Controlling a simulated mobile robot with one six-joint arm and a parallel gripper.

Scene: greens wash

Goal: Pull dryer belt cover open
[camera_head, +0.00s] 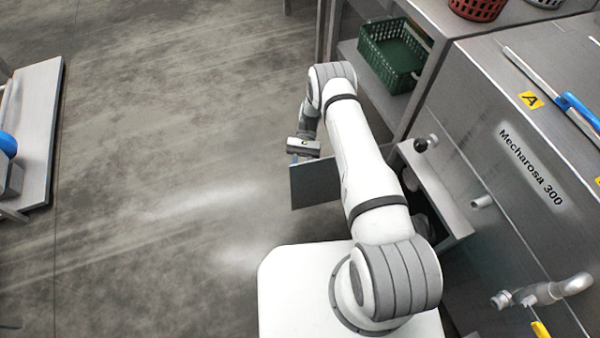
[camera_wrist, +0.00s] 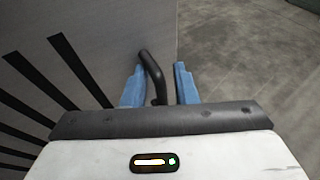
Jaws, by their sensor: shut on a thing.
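The dryer belt cover is a grey panel (camera_head: 314,184) standing swung out from the machine's side, left of my arm in the head view. In the wrist view the cover (camera_wrist: 110,40) fills the left and middle, with dark slots at its left. A black curved handle (camera_wrist: 152,72) on the cover lies between the blue fingertips of my gripper (camera_wrist: 158,85), which is shut on it. In the head view my gripper (camera_head: 297,158) is at the cover's upper left edge; the handle is hidden there.
The steel machine marked Mecharosa 300 (camera_head: 480,130) stands at the right, with an open compartment (camera_head: 432,190) behind my arm. A shelf with a green basket (camera_head: 392,54) stands behind. A bench (camera_head: 42,120) is at the far left. The floor (camera_head: 170,150) between is clear.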

